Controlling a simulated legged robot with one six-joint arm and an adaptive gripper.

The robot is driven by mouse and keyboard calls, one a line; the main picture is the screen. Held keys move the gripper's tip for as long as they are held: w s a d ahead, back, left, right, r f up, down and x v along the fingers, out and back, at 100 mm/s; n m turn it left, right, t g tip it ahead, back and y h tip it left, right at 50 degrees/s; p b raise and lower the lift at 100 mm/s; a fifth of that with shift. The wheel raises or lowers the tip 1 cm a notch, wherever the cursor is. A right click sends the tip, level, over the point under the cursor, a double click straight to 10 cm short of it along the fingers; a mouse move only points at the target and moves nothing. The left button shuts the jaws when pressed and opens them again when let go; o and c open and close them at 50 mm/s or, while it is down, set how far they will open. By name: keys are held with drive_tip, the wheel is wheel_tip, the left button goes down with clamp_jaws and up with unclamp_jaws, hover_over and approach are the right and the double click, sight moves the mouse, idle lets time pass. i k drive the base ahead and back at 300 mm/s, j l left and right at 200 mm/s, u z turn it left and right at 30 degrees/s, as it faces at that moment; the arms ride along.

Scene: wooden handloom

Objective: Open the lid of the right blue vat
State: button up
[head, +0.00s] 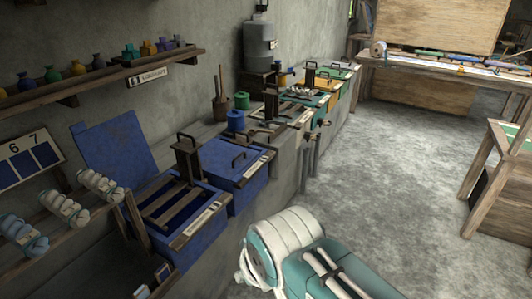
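The right blue vat (247,192) stands along the wall in the middle of the head view. Its blue lid (228,160) lies flat and shut on top, with a dark bar handle (240,158) and a pale label along the front edge. The left blue vat (190,236) is beside it, nearer to me. Its lid (115,146) stands raised against the wall, and wooden slats cross its open top. My gripper is not in view; only a white and teal part of my own body shows at the bottom centre.
A dark wooden post with a handle (188,160) stands between the blue vats. A blue pot (236,121) and green pot (242,100) sit behind. A rack of yarn skeins (62,207) is at left. Open grey floor (390,170) lies to the right.

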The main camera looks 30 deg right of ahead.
sight(224, 161)
drive_tip(key=z, duration=0.45)
drive_tip(key=i+l+u, duration=0.15)
drive_tip(key=i+l, duration=0.15)
drive_tip(key=i+l+u, duration=0.2)
drive_tip(key=i+l, duration=0.2)
drive_tip(key=i+l+u, duration=0.15)
drive_tip(key=i+l, duration=0.3)
drive_tip(key=i+l+u, duration=0.2)
drive_tip(key=i+l, duration=0.2)
drive_tip(key=i+l+u, duration=0.15)
drive_tip(key=i+l, duration=0.15)
drive_tip(key=l, duration=0.3)
